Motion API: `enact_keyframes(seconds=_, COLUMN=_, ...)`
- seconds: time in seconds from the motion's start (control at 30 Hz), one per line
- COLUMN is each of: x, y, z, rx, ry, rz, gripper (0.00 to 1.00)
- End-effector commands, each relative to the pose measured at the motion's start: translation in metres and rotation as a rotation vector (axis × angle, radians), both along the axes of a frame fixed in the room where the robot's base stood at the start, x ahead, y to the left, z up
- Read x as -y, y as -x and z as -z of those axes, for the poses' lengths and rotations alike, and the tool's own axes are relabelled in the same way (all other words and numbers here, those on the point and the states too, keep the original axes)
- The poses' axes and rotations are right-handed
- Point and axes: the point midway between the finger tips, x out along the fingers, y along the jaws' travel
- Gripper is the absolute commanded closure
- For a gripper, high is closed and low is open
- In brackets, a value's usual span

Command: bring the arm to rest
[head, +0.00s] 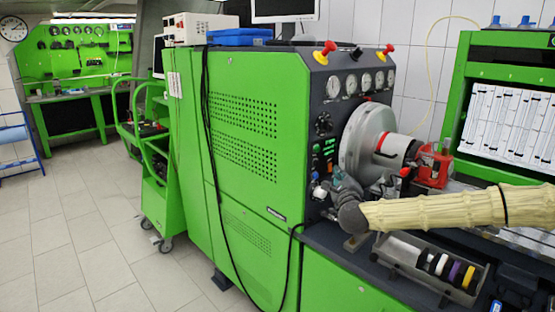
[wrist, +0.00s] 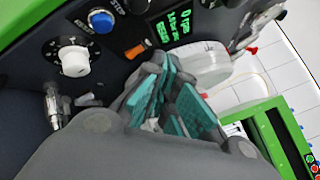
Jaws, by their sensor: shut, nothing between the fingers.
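My gripper (head: 346,192) is at the end of my beige-sleeved arm, which reaches in from the right in the head view. It is in front of the lower part of the dark control panel (head: 322,122) of the green test bench (head: 250,130). In the wrist view my gripper (wrist: 170,95) shows dark grey fingers with teal pads, shut and with nothing held. The panel with its white knob (wrist: 74,62), blue button (wrist: 101,20) and orange switch (wrist: 135,50) lies beyond the fingers. I cannot tell whether the fingers touch the panel.
A large round metal flywheel (head: 362,140) and a red clamp part (head: 432,165) are just behind my arm. A tray (head: 405,268) with several coloured rings lies below it. A green trolley (head: 158,190) stands left of the bench. The tiled floor at left is clear.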

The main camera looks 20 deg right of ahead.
Motion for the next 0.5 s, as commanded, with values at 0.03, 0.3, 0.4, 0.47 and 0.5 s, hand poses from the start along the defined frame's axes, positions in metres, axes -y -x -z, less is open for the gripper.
enact_keyframes(seconds=0.03, x=0.000, y=0.000, z=0.000, rx=0.000, ry=0.000, rz=0.000, gripper=1.00)
enact_keyframes(seconds=0.3, x=-0.040, y=-0.004, z=0.032, rx=-0.088, ry=0.075, rz=-0.071, gripper=1.00)
enact_keyframes(seconds=0.4, x=-0.079, y=-0.004, z=0.066, rx=-0.178, ry=0.156, rz=-0.144, gripper=1.00)
enact_keyframes(seconds=0.47, x=-0.104, y=-0.001, z=0.089, rx=-0.236, ry=0.211, rz=-0.195, gripper=1.00)
enact_keyframes(seconds=0.5, x=-0.119, y=0.002, z=0.104, rx=-0.273, ry=0.247, rz=-0.227, gripper=1.00)
